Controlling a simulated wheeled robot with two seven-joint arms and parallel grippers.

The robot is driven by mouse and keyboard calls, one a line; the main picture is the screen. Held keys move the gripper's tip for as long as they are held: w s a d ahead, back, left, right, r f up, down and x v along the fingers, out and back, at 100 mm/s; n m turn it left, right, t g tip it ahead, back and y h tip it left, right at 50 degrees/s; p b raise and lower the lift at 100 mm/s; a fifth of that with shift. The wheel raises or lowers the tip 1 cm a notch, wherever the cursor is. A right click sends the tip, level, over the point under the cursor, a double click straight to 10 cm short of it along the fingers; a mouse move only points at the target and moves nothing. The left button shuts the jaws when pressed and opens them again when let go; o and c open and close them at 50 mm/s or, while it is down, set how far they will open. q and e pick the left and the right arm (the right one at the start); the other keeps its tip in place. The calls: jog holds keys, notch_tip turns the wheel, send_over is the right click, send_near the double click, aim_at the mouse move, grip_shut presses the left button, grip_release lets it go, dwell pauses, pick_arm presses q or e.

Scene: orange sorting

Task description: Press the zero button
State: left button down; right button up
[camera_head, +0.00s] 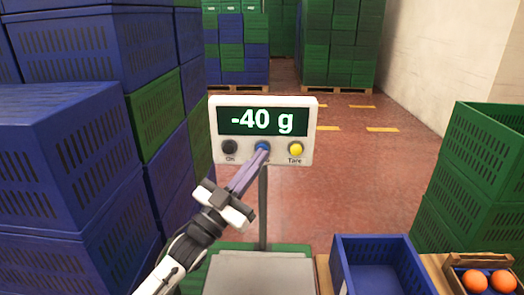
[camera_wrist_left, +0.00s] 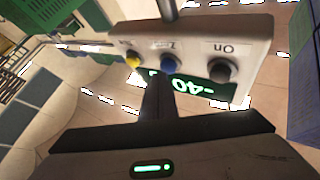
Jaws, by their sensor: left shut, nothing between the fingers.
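Below the readout are a black On button (camera_head: 230,147), a blue button (camera_head: 262,147) in the middle and a yellow Tare button (camera_head: 295,149). The blue button's label is mostly hidden in the head view. My left gripper (camera_head: 264,152) is shut and empty, its tips at the blue button; I cannot tell whether they touch it. In the left wrist view the blue button (camera_wrist_left: 170,65) shows just beyond the fingers (camera_wrist_left: 157,90). My right gripper is not in view.
The scale's plate (camera_head: 260,272) is bare. A blue crate (camera_head: 375,245) stands to its right, with a small box of oranges (camera_head: 480,262) beyond. Stacked blue crates (camera_head: 60,180) crowd the left; green crates (camera_head: 490,160) stand right. Open floor lies behind the scale.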

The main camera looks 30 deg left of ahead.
pick_arm(q)
jog(key=shift+w+a, duration=0.2)
jog(key=shift+w, duration=0.25)
dwell(0.4)
jog(key=shift+s, duration=0.1)
jog(key=shift+s+d+p, duration=0.4)
jog(key=shift+s, duration=0.4)
jog(key=s, duration=0.1)
jog(key=s+d+p, duration=0.1)
jog(key=s, duration=0.1)
jog(key=s+d+p, duration=0.1)
jog(key=shift+s+d, duration=0.1)
jog(key=shift+s, duration=0.15)
dwell(0.8)
